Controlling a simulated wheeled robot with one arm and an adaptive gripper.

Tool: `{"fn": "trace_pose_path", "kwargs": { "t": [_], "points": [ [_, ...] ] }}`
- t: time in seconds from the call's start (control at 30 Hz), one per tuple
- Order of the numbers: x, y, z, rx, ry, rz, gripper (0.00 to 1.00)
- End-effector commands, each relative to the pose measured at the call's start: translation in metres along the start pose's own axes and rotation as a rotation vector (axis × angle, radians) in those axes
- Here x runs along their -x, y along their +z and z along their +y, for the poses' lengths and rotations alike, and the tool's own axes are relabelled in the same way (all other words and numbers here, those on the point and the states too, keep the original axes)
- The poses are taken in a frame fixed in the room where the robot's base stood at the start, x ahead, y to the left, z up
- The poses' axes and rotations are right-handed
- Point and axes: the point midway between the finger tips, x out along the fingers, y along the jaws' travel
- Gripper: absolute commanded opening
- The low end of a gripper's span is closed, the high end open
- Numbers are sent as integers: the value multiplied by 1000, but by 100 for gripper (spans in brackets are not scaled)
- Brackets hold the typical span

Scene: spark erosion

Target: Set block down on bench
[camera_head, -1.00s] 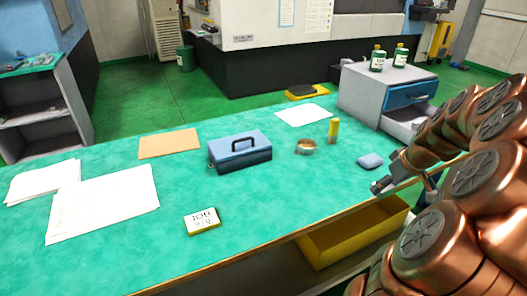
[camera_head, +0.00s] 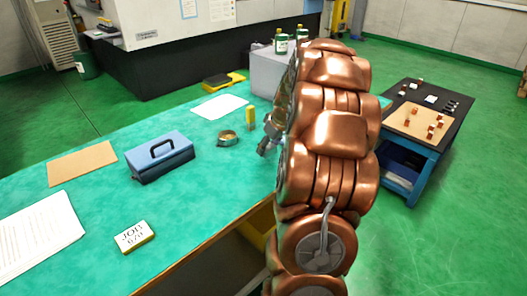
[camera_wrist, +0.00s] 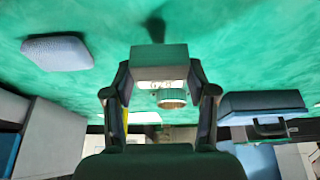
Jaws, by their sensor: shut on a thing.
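A dark shadow lies on the green bench (camera_wrist: 240,40) apart from the block, so the block seems to be above the surface. In the head view, my gripper (camera_head: 266,140) is over the right part of the bench (camera_head: 190,215), largely hidden by my copper arm. The block cannot be made out there.
A metal ring (camera_head: 228,138), yellow cylinder (camera_head: 250,120) and blue toolbox (camera_head: 160,158) stand left of my gripper. A blue-grey pad (camera_wrist: 57,52) lies nearby. A labelled card block (camera_head: 133,237) is at the front. Bare bench lies between them. A side table (camera_head: 415,125) stands right.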

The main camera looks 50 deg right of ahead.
Motion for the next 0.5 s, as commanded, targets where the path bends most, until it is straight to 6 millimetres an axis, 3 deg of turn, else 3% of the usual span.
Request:
{"fn": "trace_pose_path", "kwargs": {
  "t": [0.33,0.5],
  "points": [
    [-9,-18,-1,2,1,1,0],
    [-28,-9,-2,-2,-1,-1,0]
  ]
}}
